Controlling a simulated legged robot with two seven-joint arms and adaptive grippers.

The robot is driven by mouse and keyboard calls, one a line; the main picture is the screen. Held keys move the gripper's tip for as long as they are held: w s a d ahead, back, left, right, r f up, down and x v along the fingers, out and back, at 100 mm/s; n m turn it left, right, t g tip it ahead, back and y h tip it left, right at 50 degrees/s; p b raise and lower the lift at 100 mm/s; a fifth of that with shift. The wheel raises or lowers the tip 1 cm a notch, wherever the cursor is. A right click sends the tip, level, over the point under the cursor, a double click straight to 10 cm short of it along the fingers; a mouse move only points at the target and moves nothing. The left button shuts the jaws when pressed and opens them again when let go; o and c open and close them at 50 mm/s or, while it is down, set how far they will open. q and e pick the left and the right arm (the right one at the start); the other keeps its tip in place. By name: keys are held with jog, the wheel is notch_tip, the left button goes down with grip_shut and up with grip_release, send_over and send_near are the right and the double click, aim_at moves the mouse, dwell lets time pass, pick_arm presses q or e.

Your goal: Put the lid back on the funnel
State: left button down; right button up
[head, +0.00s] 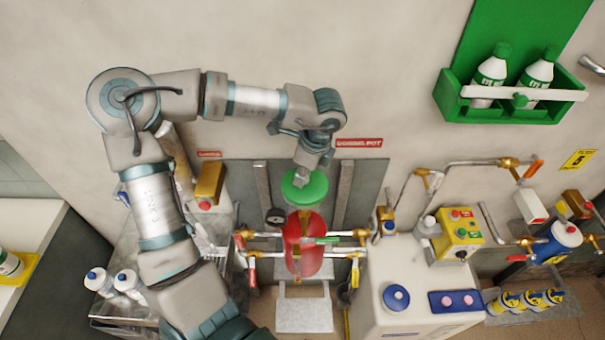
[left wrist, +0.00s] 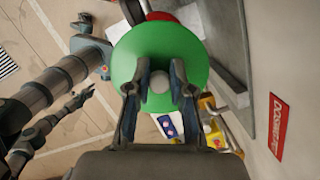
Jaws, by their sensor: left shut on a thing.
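The green round lid (head: 304,187) is held by my left gripper (head: 303,172) above the red dosing pot. In the left wrist view, both fingers of the left gripper (left wrist: 160,78) close on the light knob at the middle of the green lid (left wrist: 160,45). The red pot (head: 303,250) stands below the lid, between pipes on the wall. The funnel at its top is hidden behind the lid. The lid appears apart from the pot, but the exact gap is hard to tell. My right gripper is not in the head view; an arm shows at the left of the wrist view.
A pressure gauge (head: 275,217) and brass-fitted pipes flank the pot. A white cabinet (head: 400,280) with a blue cap stands to the right. A green wall rack (head: 510,100) holds two bottles. A metal cart with white bottles (head: 115,283) is at the left.

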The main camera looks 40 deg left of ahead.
pick_arm(q)
jog(key=shift+c, duration=2.3)
grip_release()
jog(key=shift+a+p+v, duration=0.25)
jog(key=shift+p+v, duration=0.15)
jog(key=shift+v, duration=0.75)
jog(key=shift+a+p+v, duration=0.25)
jog(key=shift+p+v, duration=0.1)
jog(key=shift+v, duration=0.8)
jog(key=shift+a+p+v, duration=0.3)
jog(key=shift+p+v, duration=0.1)
jog(key=shift+v, duration=0.75)
jog(key=shift+s+r, duration=0.15)
jog(key=shift+s, duration=0.05)
grip_shut()
